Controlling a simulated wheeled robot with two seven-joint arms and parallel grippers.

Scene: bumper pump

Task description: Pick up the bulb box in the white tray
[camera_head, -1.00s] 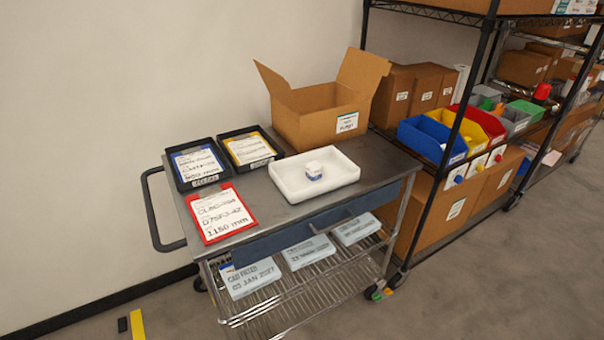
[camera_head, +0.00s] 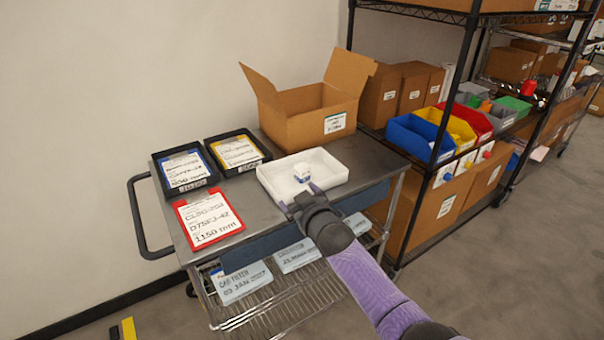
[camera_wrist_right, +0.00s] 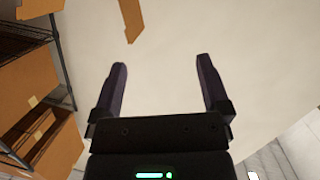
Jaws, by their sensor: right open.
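That view shows wall and cardboard, not the bulb box. My left gripper is in no view.
An open cardboard box (camera_head: 310,119) stands behind the tray. Two black trays with cards (camera_head: 186,171) (camera_head: 237,152) and a red-framed card (camera_head: 208,218) lie to the left. A shelf rack with bins (camera_head: 418,138) stands to the right. The cart has a side handle (camera_head: 139,220).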

